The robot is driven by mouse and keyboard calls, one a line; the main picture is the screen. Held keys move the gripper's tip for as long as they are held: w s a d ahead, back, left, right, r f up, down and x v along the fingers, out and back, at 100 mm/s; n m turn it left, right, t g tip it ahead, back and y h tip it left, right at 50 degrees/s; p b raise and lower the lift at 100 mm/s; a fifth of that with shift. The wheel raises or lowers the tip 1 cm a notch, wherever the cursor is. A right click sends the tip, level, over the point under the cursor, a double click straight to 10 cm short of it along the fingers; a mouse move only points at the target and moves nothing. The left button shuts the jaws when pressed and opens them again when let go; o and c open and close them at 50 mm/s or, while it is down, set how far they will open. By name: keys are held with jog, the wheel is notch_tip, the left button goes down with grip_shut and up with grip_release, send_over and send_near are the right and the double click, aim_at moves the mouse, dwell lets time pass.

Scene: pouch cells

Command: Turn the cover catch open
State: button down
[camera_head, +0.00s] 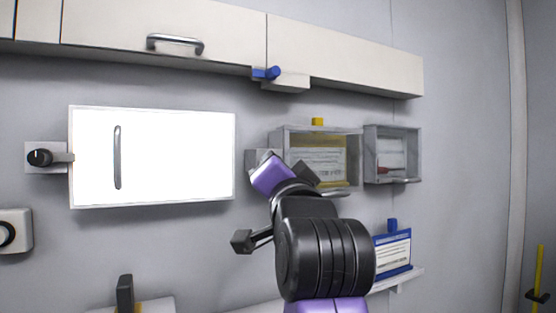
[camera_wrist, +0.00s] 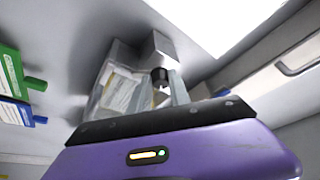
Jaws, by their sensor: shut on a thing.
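The clear cover (camera_head: 357,160) is a box on the wall, with a yellow and white pouch behind it. At its left is a grey block (camera_head: 252,161), partly hidden by my gripper (camera_head: 266,165). In the wrist view the same block (camera_wrist: 158,46) carries a black knob (camera_wrist: 160,77), which looks like the catch. My gripper (camera_wrist: 163,92) has its fingers shut on this knob, beside the clear cover (camera_wrist: 108,70). The purple gripper body hides the knob in the head view. I cannot tell how far the catch is turned.
A white panel (camera_head: 180,160) with a bar handle is left of the catch, with another black knob (camera_head: 40,157) at its left edge. An open-fronted box (camera_head: 392,180) is to the right. Cabinets (camera_head: 340,62) with a blue catch (camera_head: 267,73) hang above. A blue-framed card (camera_head: 393,252) stands below.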

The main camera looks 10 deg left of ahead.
jog(key=shift+a+r+m+g+h+p, duration=0.1)
jog(key=shift+m+g+h+p, duration=0.3)
jog(key=shift+m, duration=1.05)
jog(key=shift+d+r+m+g+h+p, duration=0.15)
jog(key=shift+m+h+p, duration=0.35)
jog(key=shift+m, duration=1)
jog(key=shift+a+r+m+g+h+p, duration=0.25)
jog(key=shift+m+h, duration=0.35)
jog(key=shift+m, duration=0.85)
jog(key=shift+d+f, duration=0.1)
jog(key=shift+f, duration=0.1)
jog(key=c, duration=1.2)
grip_release()
jog(key=b+v, duration=0.2)
jog(key=v, duration=0.6)
jog(key=shift+r+b, duration=0.15)
jog(key=shift+b, duration=0.15)
